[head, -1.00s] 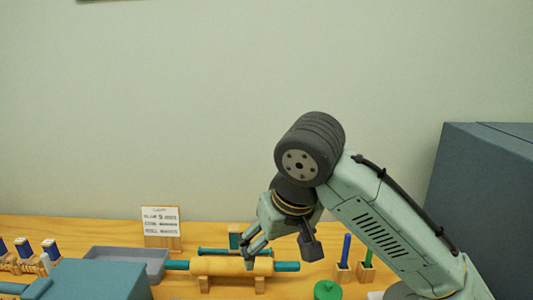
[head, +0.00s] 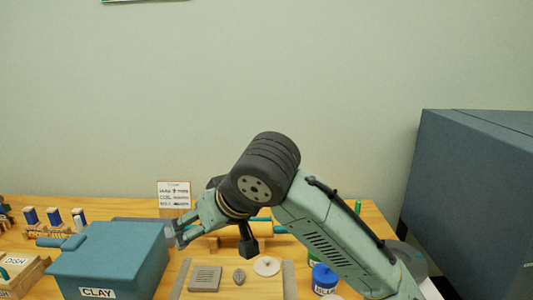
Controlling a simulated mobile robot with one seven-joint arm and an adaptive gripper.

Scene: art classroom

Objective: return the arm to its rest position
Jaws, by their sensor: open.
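My gripper (head: 174,236) is in the head view, left of centre, at the end of my green-grey arm. It is open, with its fingers pointing down and left. It shows just right of the blue clay box (head: 117,255) and in front of the grey tray behind. I see nothing between the fingers. My arm is bent, its dark elbow high and its lower link running down to the right. The rolling pin (head: 265,227) is partly hidden behind my arm.
A board (head: 180,281) with a grey slab (head: 205,278), a small grey piece (head: 239,276) and a pale disc (head: 266,266) lies in front. A blue-lidded jar (head: 324,278) stands right. A sign card (head: 174,195) stands behind. A large dark blue cabinet (head: 470,190) is at right.

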